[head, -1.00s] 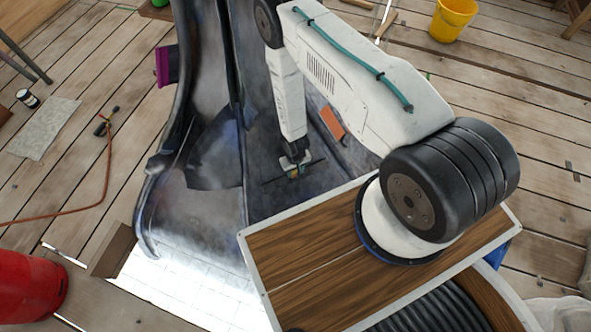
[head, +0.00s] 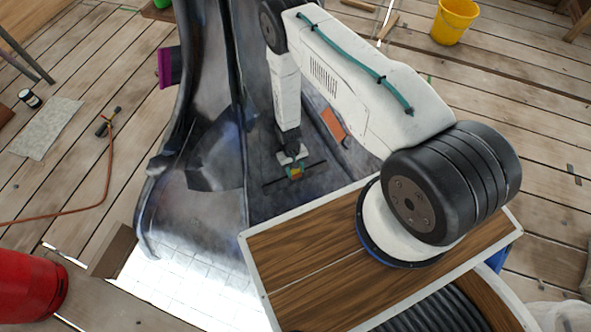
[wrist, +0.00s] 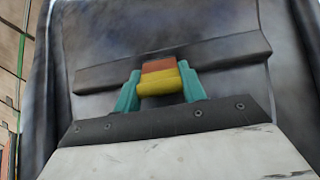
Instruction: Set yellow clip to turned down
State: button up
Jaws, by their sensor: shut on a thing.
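The yellow clip (wrist: 160,83) sits on a dark flat bar (wrist: 225,52) that runs across the grey metal sheet. Its upper face looks orange-brown and its lower face yellow. In the wrist view, my gripper (wrist: 161,90) has its teal fingers on either side of the clip, closed on it. In the head view, my gripper (head: 293,168) points down at the dark sheet, with the small clip (head: 295,174) just below it. The clip's far side and underside are hidden.
The spire's dark sheet metal (head: 215,205) rises at the left of the arm. An orange block (head: 333,124) lies right of the gripper. A purple piece (head: 169,67) sticks out at the spire's left edge.

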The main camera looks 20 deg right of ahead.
jog(key=o, duration=1)
jog(key=shift+r, duration=0.1)
jog(key=v, duration=0.7)
jog(key=shift+w+r, duration=0.1)
jog(key=shift+r, duration=0.25)
